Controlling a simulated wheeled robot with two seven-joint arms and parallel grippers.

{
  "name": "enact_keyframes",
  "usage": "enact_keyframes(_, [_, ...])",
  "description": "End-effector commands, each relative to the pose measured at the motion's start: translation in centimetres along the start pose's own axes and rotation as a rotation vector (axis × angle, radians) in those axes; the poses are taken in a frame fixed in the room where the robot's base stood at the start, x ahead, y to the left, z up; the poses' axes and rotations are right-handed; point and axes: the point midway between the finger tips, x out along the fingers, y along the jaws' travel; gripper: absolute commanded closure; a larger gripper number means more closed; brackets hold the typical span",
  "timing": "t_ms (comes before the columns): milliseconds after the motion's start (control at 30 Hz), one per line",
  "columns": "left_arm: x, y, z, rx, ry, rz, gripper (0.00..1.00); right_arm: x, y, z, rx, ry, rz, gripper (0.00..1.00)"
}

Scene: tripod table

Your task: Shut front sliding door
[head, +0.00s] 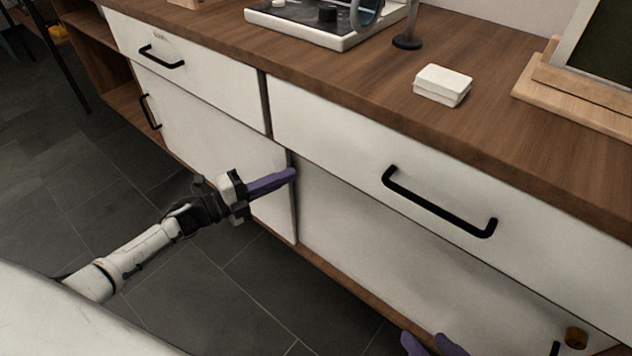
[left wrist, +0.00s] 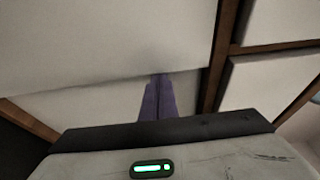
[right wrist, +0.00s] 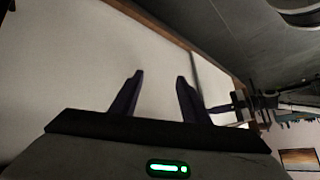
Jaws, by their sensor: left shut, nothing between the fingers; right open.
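The front sliding door (head: 215,125) is the white lower left panel with a black handle (head: 148,111) at its left end. It covers the left part of the lower cabinet, and its right edge lies in front of the recessed white panel (head: 375,245). My left gripper (head: 292,174) is shut and empty, its purple tips at that right edge. In the left wrist view the front door (left wrist: 100,40) is above the tips (left wrist: 158,80); contact is unclear. My right gripper (head: 428,346) is open and empty at the bottom; the right wrist view shows its spread fingers (right wrist: 158,90) before white panelling.
White drawers with black handles (head: 435,205) stick out above the doors. The wooden countertop (head: 370,75) holds a white box (head: 443,84) and a tray (head: 300,20). The dark tiled floor (head: 220,285) before the cabinet is clear around my left arm.

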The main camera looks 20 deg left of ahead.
Motion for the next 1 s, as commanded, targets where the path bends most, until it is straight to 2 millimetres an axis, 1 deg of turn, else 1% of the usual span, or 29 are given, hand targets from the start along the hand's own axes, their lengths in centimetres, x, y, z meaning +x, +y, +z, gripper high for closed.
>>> enact_keyframes(33, [-0.8,0.1,0.7,0.001,-0.009,0.002,1.0,0.0,-0.1,0.0,0.001,0.004,-0.002,0.58])
enact_keyframes(200, [-1.8,0.1,1.8,0.001,-0.023,0.002,1.0,-0.4,-0.3,-0.5,0.002,0.018,-0.008,0.58])
enact_keyframes(600, [-2.1,0.0,2.3,0.001,-0.035,0.005,1.0,-0.4,-0.5,0.1,0.008,0.007,-0.011,0.58])
enact_keyframes(667, [-1.9,0.0,2.0,0.0,-0.033,0.005,1.0,-0.5,-0.5,0.1,0.007,0.006,-0.01,0.58])
enact_keyframes(767, [-1.3,-0.2,0.9,-0.001,-0.026,0.004,1.0,-0.7,-0.4,-0.1,0.003,-0.001,-0.004,0.58])
enact_keyframes(867, [-0.3,-0.3,-1.0,-0.004,-0.015,0.0,1.0,-0.7,-0.1,0.3,-0.004,-0.024,0.011,0.58])
enact_keyframes(933, [0.5,-0.4,-2.7,-0.005,-0.005,-0.003,1.0,-0.7,0.3,0.6,-0.012,-0.043,0.025,0.58])
enact_keyframes(1000, [-1.7,-0.1,-2.4,-0.001,-0.008,0.006,1.0,-0.5,0.6,1.0,-0.016,-0.061,0.034,0.58])
